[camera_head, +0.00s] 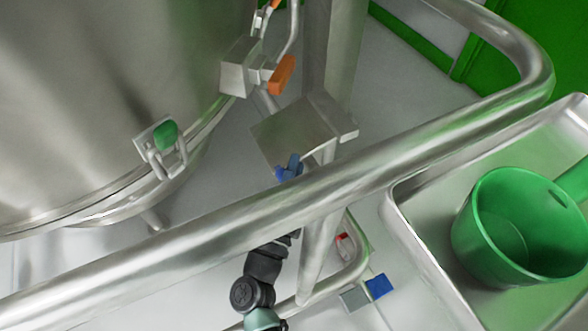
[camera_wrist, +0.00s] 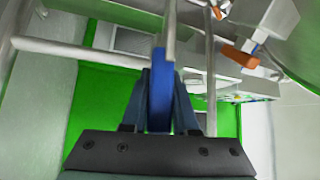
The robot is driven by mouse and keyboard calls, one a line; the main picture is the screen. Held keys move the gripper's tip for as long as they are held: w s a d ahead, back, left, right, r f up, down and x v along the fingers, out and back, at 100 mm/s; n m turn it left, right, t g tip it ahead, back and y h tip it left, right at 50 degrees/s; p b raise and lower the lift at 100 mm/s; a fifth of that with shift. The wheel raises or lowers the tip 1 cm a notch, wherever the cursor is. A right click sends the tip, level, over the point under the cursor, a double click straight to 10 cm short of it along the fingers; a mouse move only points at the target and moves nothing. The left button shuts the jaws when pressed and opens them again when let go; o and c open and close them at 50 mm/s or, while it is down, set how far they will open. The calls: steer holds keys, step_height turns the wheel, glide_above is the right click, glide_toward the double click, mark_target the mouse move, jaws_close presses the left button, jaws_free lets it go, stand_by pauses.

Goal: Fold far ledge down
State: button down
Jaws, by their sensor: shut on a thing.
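The ledge, a square metal plate (camera_head: 298,132), juts from an upright post beyond the thick rail, with its broad face visible; its exact tilt is unclear. A blue tab (camera_head: 288,168) is at its near corner. In the wrist view the blue tab (camera_wrist: 160,92) stands between the two fingers, and the plate shows nearly edge-on as a thin grey strip (camera_wrist: 170,28). My gripper (camera_wrist: 159,105) is shut on the blue tab. In the head view the rail hides most of my gripper.
The thick metal rail (camera_head: 330,188) crosses in front of my arm. A large steel vessel (camera_head: 110,90) with green (camera_head: 165,134) and orange (camera_head: 281,75) latches stands left. A green scoop (camera_head: 515,230) lies in a metal tray (camera_head: 420,242) at right. Another blue tab (camera_head: 378,286) is low down.

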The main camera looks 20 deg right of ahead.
steer(key=shift+d+f, duration=0.1)
steer(key=shift+f, duration=0.35)
stand_by(0.4)
steer(key=shift+d+f+b, duration=0.5)
steer(key=shift+d+f, duration=0.3)
steer(key=shift+f, duration=0.25)
steer(key=shift+d+f+b, duration=0.45)
steer(key=shift+d+f, duration=0.35)
steer(key=shift+f, duration=0.25)
steer(key=c, duration=0.7)
jaws_free()
steer(key=shift+d, duration=0.1)
steer(key=shift+r, duration=0.25)
